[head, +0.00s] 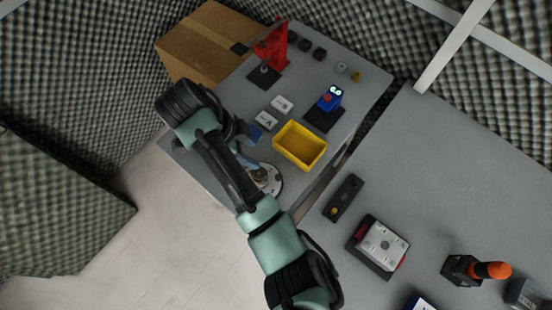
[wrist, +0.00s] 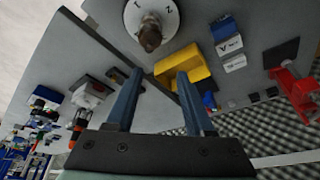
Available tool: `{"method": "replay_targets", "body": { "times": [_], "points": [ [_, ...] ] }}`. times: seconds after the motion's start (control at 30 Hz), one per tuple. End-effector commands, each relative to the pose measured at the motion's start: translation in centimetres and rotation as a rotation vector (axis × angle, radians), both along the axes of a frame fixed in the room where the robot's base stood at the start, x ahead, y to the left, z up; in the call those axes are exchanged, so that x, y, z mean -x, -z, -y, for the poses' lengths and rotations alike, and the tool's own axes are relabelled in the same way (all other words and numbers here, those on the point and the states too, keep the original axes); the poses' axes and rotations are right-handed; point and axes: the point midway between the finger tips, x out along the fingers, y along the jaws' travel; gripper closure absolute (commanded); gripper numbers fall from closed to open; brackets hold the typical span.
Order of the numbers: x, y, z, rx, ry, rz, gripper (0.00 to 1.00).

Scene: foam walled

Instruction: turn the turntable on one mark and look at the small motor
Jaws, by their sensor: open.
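The turntable is a round white disc with dark marks (wrist: 172,20) at the top of the wrist view. The small motor (wrist: 150,36), brownish and rounded, sits on it near the disc's lower edge in that view. In the head view the turntable (head: 275,186) is partly hidden behind my arm, with the motor (head: 260,175) showing as a small brown shape. My gripper (wrist: 160,74) is open, with its two blue-grey fingers apart and nothing between them. The fingertips appear below the motor in the wrist view; I cannot tell whether they touch anything.
A yellow bin (head: 300,146) stands close beside the turntable. Beyond it are lettered white blocks (head: 282,105), a blue device with a lit display (head: 331,98) and a red stand (head: 272,50). A gap separates this table from another grey one holding a white-topped box (head: 382,246).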

Motion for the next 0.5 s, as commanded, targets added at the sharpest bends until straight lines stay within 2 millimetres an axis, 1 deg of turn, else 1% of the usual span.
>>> {"method": "replay_targets", "body": {
  "times": [0.03, 0.13, 0.27, 0.5],
  "points": [
    [0.7, 0.3, 0.5, 0.022, 0.031, -0.021, 0.47],
    [1.2, 1.1, 0.9, 0.039, 0.061, -0.034, 0.47],
    [1.2, 2.4, 1.3, 0.04, 0.063, -0.033, 0.47],
    [0.9, 5.4, 2.5, 0.038, 0.062, -0.03, 0.47]
  ]
}}
